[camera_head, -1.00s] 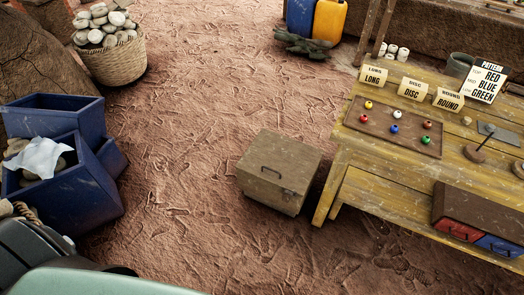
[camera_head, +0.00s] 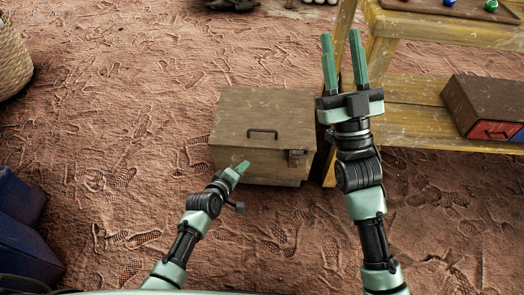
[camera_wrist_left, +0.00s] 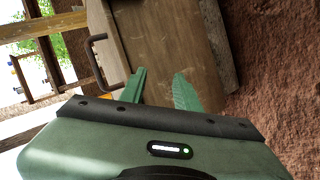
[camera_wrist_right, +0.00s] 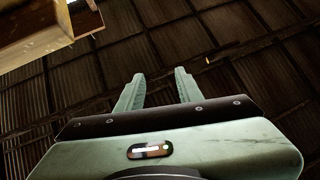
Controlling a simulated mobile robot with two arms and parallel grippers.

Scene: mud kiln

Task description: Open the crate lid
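The wooden crate (camera_head: 235,160) stands on the ground left of the table, with its lid (camera_head: 265,103) shut. A dark metal handle (camera_head: 263,132) is near the lid's front edge, and a small latch-like piece (camera_head: 297,158) is at the front right. My left gripper (camera_head: 242,167) is at the crate's front, below the handle. In the left wrist view its fingers (camera_wrist_left: 160,78) are apart and empty before the crate's wood (camera_wrist_left: 170,45), with the handle (camera_wrist_left: 98,62) to their left; contact is unclear. My right gripper (camera_head: 341,40) is raised right of the crate, open and empty.
The wooden table (camera_head: 405,125) stands close on the crate's right. A box with red and blue drawers (camera_head: 495,100) sits on its lower shelf. Blue bins (camera_head: 20,240) are at the lower left and a basket (camera_head: 12,60) at the upper left. Ground left of the crate is free.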

